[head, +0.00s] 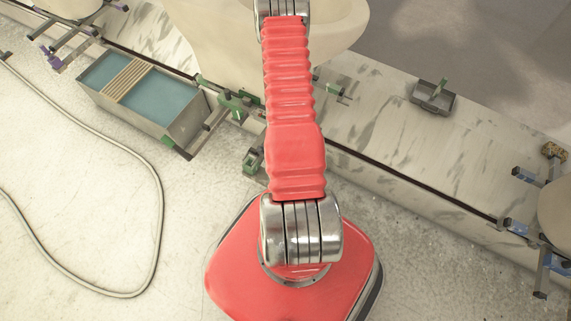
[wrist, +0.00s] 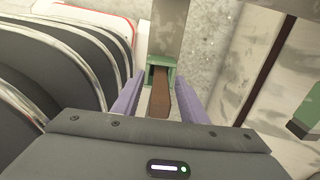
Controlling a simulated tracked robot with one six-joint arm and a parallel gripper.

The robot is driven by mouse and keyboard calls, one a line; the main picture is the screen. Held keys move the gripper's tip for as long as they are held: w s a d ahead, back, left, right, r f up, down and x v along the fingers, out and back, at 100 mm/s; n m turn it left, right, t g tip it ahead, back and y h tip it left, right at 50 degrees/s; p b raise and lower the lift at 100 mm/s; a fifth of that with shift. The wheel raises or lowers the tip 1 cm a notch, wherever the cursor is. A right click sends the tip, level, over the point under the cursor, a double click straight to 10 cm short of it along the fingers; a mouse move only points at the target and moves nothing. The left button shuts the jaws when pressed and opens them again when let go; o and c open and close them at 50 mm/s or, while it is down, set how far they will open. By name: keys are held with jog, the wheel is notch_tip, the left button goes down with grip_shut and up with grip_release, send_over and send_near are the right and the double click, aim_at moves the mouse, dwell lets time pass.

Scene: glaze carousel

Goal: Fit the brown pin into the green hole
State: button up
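The brown pin (wrist: 160,98) shows in the wrist view between the two purple fingers of my gripper (wrist: 159,86). Its far end lies at the opening of a green socket (wrist: 161,68) on the end of a grey bar; I cannot tell how deep it sits. The fingertips reach to either side of the socket. Whether they press on the pin or stand slightly apart from it is unclear. In the head view my red arm hides my gripper and the pin.
A trough with blue liquid (head: 165,101) and a slatted strip stands at left. Green-ended brackets (head: 236,106) sit beside a large cream vessel (head: 210,35). A small grey tray (head: 433,97) lies on the marbled ledge. A hose (head: 157,200) loops over the floor at left.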

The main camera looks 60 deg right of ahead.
jog(key=shift+c, duration=0.5)
grip_shut()
